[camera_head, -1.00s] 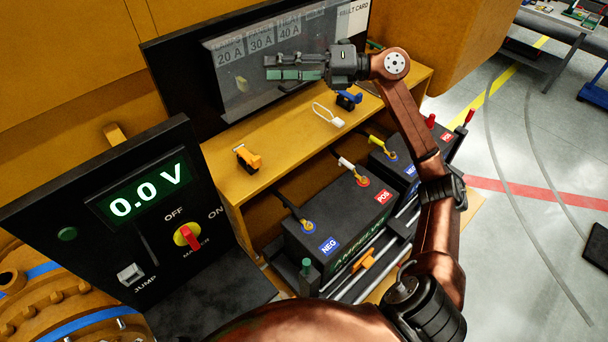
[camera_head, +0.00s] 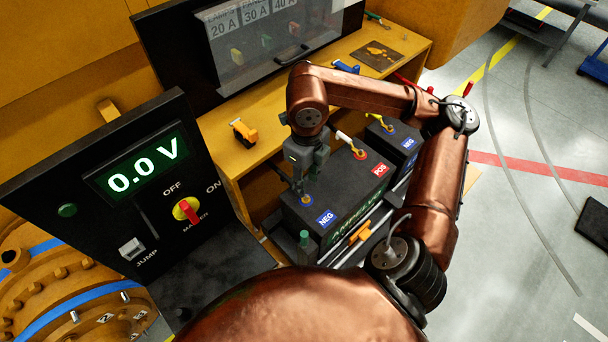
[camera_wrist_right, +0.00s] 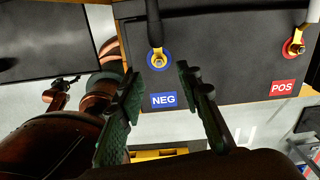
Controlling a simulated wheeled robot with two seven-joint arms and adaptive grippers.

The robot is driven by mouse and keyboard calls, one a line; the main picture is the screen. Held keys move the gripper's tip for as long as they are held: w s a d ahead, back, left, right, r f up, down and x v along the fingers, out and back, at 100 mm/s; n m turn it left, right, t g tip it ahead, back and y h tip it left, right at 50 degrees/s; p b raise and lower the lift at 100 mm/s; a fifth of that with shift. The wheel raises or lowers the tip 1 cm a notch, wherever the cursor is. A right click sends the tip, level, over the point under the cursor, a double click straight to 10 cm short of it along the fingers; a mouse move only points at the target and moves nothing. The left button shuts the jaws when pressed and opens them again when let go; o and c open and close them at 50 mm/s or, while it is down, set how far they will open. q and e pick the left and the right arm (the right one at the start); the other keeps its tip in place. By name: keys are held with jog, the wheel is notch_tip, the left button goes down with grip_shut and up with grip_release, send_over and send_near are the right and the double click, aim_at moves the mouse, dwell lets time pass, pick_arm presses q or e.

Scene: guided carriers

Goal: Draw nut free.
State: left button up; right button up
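The nut (camera_wrist_right: 158,61) sits on the blue-ringed NEG terminal of the near battery, through the gold lug of a black cable. The black battery (camera_head: 342,205) stands on the lower shelf of the yellow cabinet. My right gripper (camera_head: 304,192) points down over the NEG corner and mostly hides the terminal in the head view. In the right wrist view, its green-padded fingers (camera_wrist_right: 158,75) are spread apart with nothing between the pads. The terminal shows just beyond the fingertips, roughly centred between them. I cannot tell its exact height above the nut. My left gripper is not in view.
The red-ringed POS terminal (camera_wrist_right: 296,47) and a second battery (camera_head: 398,141) are to the right. A panel (camera_head: 122,183) reading 0.0 V stands left. An orange clip (camera_head: 244,132) and a blue item (camera_head: 345,66) lie on the cabinet top. A fuse case (camera_head: 275,50) stands behind.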

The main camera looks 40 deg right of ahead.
aim_at(306, 196)
notch_tip(306, 196, down, 6)
jog(key=shift+r+p, duration=0.15)
jog(key=shift+p, duration=0.25)
grip_shut()
dwell(0.6)
